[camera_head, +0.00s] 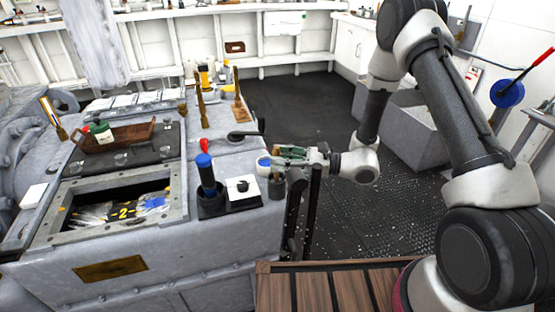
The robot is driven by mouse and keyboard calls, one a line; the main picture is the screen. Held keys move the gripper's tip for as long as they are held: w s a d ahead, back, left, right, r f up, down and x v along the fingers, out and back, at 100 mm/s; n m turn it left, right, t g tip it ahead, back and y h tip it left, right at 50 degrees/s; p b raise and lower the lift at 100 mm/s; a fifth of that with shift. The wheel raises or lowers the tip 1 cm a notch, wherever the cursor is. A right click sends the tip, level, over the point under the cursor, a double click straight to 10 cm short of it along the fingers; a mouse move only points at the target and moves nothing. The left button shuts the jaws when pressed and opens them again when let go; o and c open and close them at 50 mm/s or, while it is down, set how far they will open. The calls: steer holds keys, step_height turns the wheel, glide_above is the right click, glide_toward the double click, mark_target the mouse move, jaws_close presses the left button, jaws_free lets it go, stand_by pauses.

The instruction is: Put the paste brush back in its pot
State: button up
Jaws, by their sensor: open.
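My gripper (276,158) reaches in from the right over the near right corner of the grey console, its jaws open and pointing left. Beside its fingertips is a small round white item with a blue top (264,163). A dark greenish pot (276,188) stands at the console's right edge, just below the gripper. A blue-handled tool (206,174) stands upright in a dark holder (212,204) to the left. I cannot tell for certain which item is the paste brush or which holder is its pot. Nothing is clearly held between the fingers.
A white square with a black knob (243,187) lies between the holder and pot. A red-topped item (204,146) and tall brown pieces (200,103) stand behind. A brown tray (113,138) is farther left. Slatted wood (325,290) is in front; dark floor (370,225) is right.

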steer(key=s+d, duration=0.2)
steer(key=d, duration=0.8)
steer(key=shift+d, duration=0.35)
